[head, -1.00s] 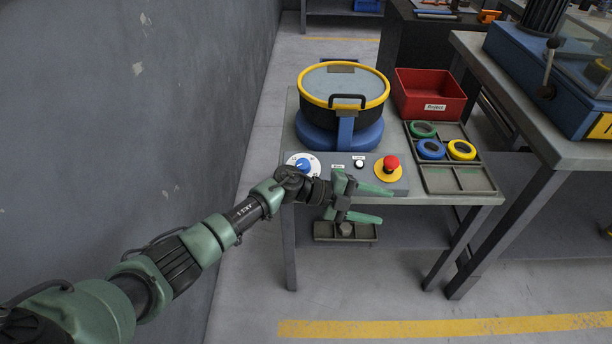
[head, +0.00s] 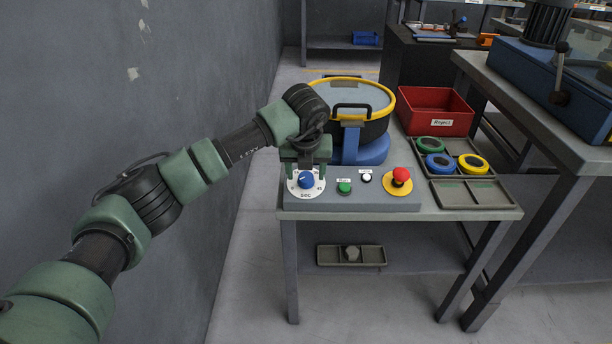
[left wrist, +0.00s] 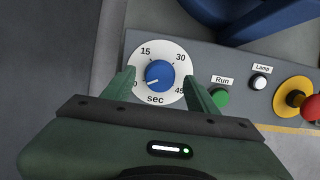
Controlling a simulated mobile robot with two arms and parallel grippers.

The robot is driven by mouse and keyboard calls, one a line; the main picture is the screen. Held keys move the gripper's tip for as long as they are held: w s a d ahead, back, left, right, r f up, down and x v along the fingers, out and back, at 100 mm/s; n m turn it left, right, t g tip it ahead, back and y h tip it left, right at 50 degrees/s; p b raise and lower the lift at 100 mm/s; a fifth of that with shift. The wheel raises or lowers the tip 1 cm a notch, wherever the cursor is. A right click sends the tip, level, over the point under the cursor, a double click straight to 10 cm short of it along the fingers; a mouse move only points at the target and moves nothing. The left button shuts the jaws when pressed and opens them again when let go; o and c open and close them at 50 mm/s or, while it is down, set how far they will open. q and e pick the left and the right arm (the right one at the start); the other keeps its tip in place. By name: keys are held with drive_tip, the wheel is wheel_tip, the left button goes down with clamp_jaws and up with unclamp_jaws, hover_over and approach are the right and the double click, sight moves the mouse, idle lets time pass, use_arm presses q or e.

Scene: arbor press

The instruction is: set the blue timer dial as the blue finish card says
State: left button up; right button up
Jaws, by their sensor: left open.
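The blue timer dial (head: 306,180) sits on a white round scale at the left end of the grey control panel. In the left wrist view the dial (left wrist: 159,74) shows a scale marked 15, 30, 45 and "sec", and its white mark points to the lower left, near the 0. My left gripper (head: 305,171) points down over the dial. Its open fingers stand on either side of the dial, apart from the knob; their exact height above the panel is unclear. I cannot make out a blue finish card in these views. My right gripper is not in view.
Right of the dial are a green Run button (head: 344,188), a white lamp (head: 366,178) and a red stop button (head: 401,175). Behind stands a yellow-rimmed bowl (head: 377,88). A red reject bin (head: 436,124) and a tray of coloured rings (head: 484,195) lie right. A wall (head: 190,60) is left.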

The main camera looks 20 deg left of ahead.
use_arm(q)
drive_tip(key=shift+w+f, duration=0.2)
drive_tip(key=shift+f, duration=0.45)
clamp_jaws()
